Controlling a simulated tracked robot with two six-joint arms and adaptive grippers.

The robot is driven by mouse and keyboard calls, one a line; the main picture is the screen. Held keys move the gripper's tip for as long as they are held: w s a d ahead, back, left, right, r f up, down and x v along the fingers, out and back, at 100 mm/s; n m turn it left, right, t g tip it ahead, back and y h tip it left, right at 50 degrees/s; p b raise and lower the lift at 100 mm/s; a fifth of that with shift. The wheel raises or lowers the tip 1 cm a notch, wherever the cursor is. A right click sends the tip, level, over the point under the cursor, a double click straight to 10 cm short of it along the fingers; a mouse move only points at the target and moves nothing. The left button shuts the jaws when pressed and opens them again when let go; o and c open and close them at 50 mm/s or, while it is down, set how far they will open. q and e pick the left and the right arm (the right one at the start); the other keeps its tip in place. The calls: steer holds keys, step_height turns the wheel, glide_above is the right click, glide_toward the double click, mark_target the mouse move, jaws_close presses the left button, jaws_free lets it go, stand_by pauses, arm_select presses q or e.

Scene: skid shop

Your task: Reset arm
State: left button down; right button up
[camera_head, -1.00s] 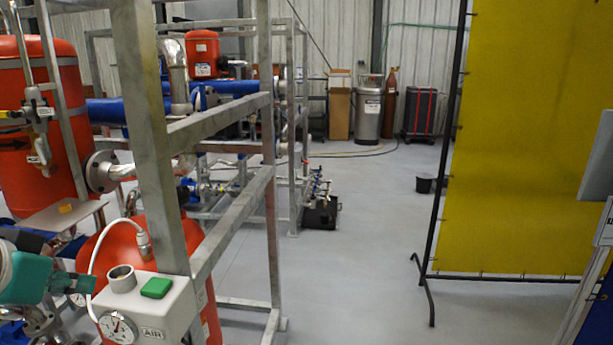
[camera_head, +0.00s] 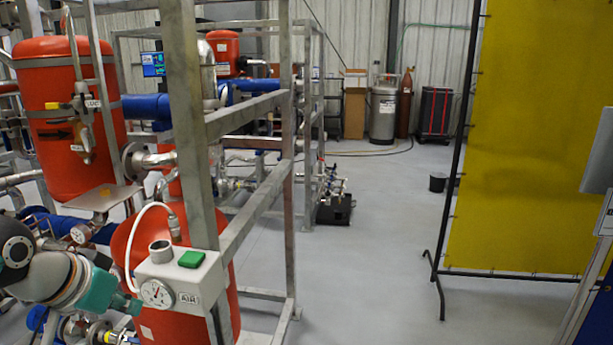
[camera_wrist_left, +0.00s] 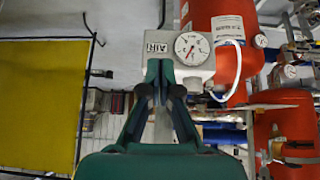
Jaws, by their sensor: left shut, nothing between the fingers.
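My left arm comes in at the lower left of the head view, with its teal left gripper (camera_head: 129,304) just left of the pale AIR box (camera_head: 208,282). The jaws are shut and empty. In the wrist view the left gripper's fingers (camera_wrist_left: 160,72) are together, pointing at the AIR box, whose gauge (camera_wrist_left: 192,48) is right of the tips. I cannot tell whether the fingers touch the box. The box has a green button (camera_head: 191,259) and a round gauge (camera_head: 157,293). My right gripper is not in view.
A grey steel skid frame (camera_head: 184,130) stands close in front, with red tanks (camera_head: 68,160) and pipes behind it. A yellow screen (camera_head: 535,140) on a black stand is at the right. The grey floor (camera_head: 375,240) between them is clear. Drums and bins stand at the far wall.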

arm_select(q)
steer(key=s+d+f+g+h, duration=0.1)
steer(key=d+f+g, duration=0.25)
steer(key=f, duration=1.05)
steer(key=d+f+g+h, duration=0.1)
steer(key=d+f+g, duration=0.3)
steer(key=f, duration=0.9)
steer(key=s+d+f+n, duration=0.1)
steer(key=s+d+f, duration=0.3)
steer(key=f, duration=0.3)
steer(key=s+d+f+n, duration=0.1)
steer(key=s+d+f, duration=0.3)
steer(key=s+f, duration=0.2)
steer(key=s+d+f+n+t+h, duration=0.1)
steer(key=s+d+f, duration=0.2)
steer(key=f, duration=0.6)
steer(key=shift+s+d, duration=0.4)
steer(key=shift+s, duration=0.5)
